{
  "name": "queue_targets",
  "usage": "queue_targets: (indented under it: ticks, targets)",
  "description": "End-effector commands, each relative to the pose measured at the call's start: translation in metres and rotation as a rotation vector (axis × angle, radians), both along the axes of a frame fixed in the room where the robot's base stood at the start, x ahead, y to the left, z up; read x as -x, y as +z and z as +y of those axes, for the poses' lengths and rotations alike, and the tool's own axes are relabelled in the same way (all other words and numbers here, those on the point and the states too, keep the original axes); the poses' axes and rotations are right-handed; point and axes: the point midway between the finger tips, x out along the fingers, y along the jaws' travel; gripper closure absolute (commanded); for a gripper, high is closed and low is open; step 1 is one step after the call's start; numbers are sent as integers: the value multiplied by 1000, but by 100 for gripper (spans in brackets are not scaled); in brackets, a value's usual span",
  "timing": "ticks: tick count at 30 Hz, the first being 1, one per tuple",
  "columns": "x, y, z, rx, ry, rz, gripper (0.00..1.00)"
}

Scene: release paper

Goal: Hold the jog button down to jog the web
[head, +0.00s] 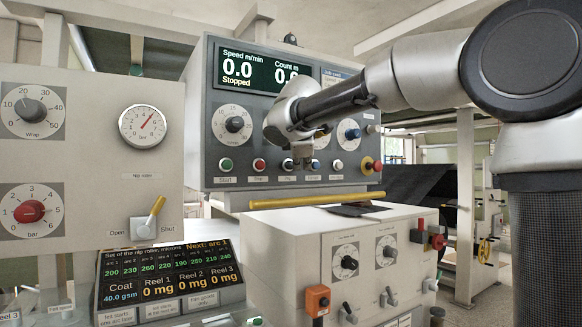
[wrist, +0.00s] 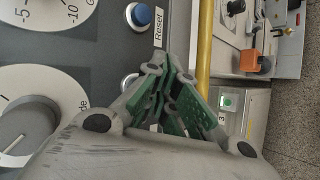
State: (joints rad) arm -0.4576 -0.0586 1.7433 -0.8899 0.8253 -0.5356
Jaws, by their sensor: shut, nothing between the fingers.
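The jog button (head: 287,164) is in the panel's lower button row in the head view, pale and partly covered by my gripper (head: 299,160). In the wrist view a pale button (wrist: 129,81), beside the blue Reset button (wrist: 139,15), is partly hidden behind my gripper (wrist: 166,82); its label is covered. My fingers are shut with nothing between them and point toward the panel close to this button. I cannot tell whether they touch it. The display (head: 258,70) reads speed 0.0 and Stopped.
The green Start button (head: 226,164) and red button (head: 258,164) lie left of jog. A red emergency-type knob (head: 371,165) is at the right. A yellow bar (head: 316,200) runs below the panel, above a white cabinet (head: 290,240).

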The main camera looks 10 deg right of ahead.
Motion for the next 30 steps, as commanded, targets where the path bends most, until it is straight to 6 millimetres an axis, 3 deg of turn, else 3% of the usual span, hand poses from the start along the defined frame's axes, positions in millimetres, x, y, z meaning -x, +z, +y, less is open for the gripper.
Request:
queue_targets:
  ticks: [30]
  targets:
    - [-7, 0, 2, 0, 0, 0, 100]
